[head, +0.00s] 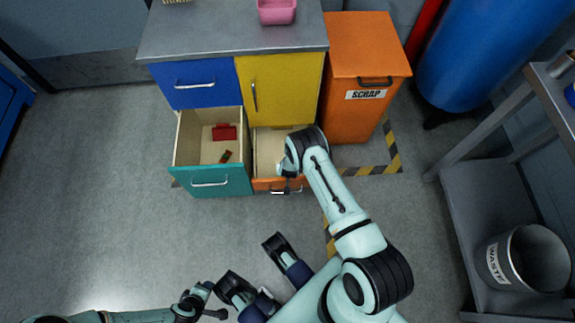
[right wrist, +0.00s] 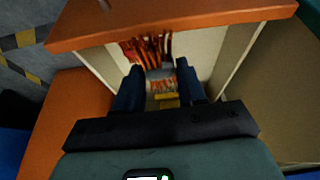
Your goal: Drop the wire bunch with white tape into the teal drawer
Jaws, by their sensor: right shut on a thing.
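The teal drawer (head: 221,183) is pulled open at the cabinet's lower left. A red block (head: 224,132) and a small dark green and red item (head: 226,156) lie inside it. The orange drawer (head: 266,184) beside it is also open, and my right arm reaches down into it. In the right wrist view my right gripper (right wrist: 160,80) is shut on a bunch of orange wires (right wrist: 150,46) with a pale band of tape around it, inside this drawer. The head view hides these fingers. My left gripper (head: 208,302) is low at the lower left, away from the drawers; its jaw gap is unclear.
A yellow door (head: 270,88) and a blue drawer (head: 195,83) above are closed. An orange scrap bin (head: 360,110) stands right of the cabinet. A pink container (head: 277,12) sits on top. A waste bin (head: 527,262) is far right. Floor left of the cabinet is clear.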

